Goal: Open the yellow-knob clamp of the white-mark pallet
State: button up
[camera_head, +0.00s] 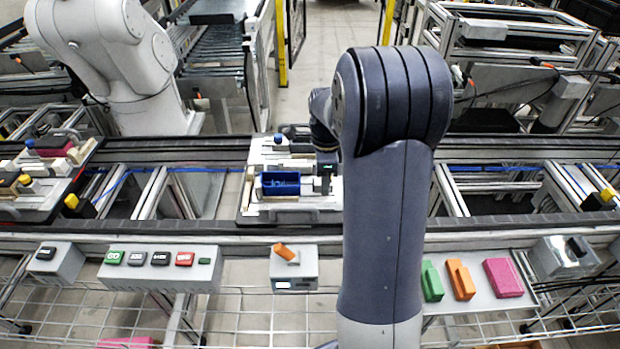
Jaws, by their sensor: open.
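A pallet (290,214) with a light plate sits on the conveyor at the centre, left of my arm. It carries a blue bin-like part (281,184) and a clamp with a blue knob (278,139). I see no yellow knob on it; its right side is hidden by my arm. A second pallet (48,205) at the far left has a blue-knob clamp (30,144) and a yellow-knob clamp (25,180). I cannot make out a white mark on either. My gripper (325,182) is open, low over the right side of the centre pallet, partly hidden by my arm.
In front stand a button box (160,270), a box with an orange switch (294,270) and a shelf with green, orange and pink blocks (480,300). A white robot arm (130,60) stands behind the conveyor at left. The conveyor right of my arm has no pallet.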

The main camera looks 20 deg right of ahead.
jog(key=shift+r, duration=0.15)
notch_tip(320, 180, up, 8)
jog(key=p, duration=0.6)
jog(key=shift+p, duration=0.3)
jog(key=shift+f, duration=0.25)
dwell(1.5)
notch_tip(320, 180, down, 8)
jog(key=b, duration=0.6)
jog(key=shift+b, duration=0.3)
jog(key=shift+r, duration=0.15)
